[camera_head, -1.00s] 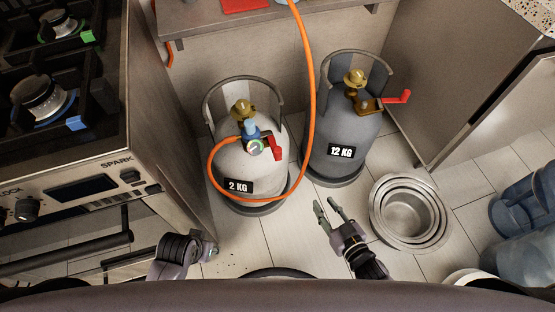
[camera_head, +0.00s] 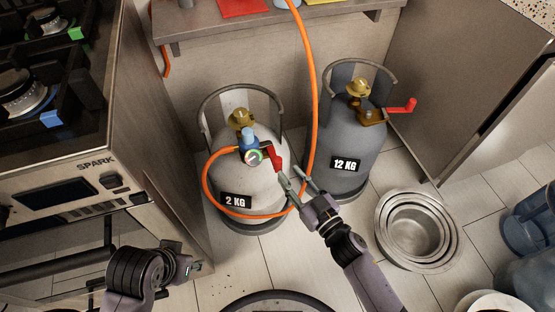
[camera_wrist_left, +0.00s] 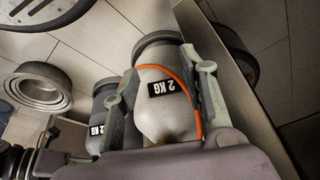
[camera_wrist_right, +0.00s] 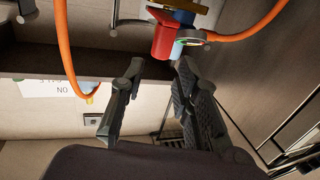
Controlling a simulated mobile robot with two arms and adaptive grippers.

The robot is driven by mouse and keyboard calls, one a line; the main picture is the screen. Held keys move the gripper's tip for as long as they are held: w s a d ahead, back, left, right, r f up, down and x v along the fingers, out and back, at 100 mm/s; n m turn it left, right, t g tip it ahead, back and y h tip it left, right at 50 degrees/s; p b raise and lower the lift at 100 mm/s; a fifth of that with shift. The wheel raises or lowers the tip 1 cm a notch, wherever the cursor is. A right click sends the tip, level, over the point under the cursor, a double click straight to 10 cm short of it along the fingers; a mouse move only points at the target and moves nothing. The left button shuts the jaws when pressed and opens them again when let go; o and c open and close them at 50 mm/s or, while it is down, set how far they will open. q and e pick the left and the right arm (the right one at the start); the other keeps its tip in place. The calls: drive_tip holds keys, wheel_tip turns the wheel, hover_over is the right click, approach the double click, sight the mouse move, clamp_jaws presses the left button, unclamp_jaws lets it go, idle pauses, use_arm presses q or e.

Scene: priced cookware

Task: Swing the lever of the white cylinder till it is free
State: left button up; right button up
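The white cylinder (camera_head: 238,180), labelled 2 KG, stands upright on the floor in the head view. Its red lever (camera_head: 273,158) hangs at the right of the valve, beside a blue regulator (camera_head: 248,138) and a round gauge (camera_head: 254,157). My right gripper (camera_head: 291,178) is open just below and right of the red lever, apart from it. In the right wrist view the red lever (camera_wrist_right: 164,40) lies beyond the open fingertips (camera_wrist_right: 160,70). My left gripper (camera_wrist_left: 158,62) is open and empty; the white cylinder (camera_wrist_left: 160,105) shows beyond its fingers.
A grey 12 KG cylinder (camera_head: 345,150) with its own red lever (camera_head: 403,106) stands to the right. An orange hose (camera_head: 314,90) runs down between the cylinders and loops around the white one. Nested metal bowls (camera_head: 418,228) lie at right; the stove (camera_head: 85,185) borders the left.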

sight(280, 163)
drive_tip(key=b+x, duration=0.1)
drive_tip(key=x, duration=0.6)
drive_tip(key=shift+w+a, duration=0.1)
drive_tip(key=shift+w, duration=0.05)
drive_tip(key=shift+c, duration=0.4)
clamp_jaws()
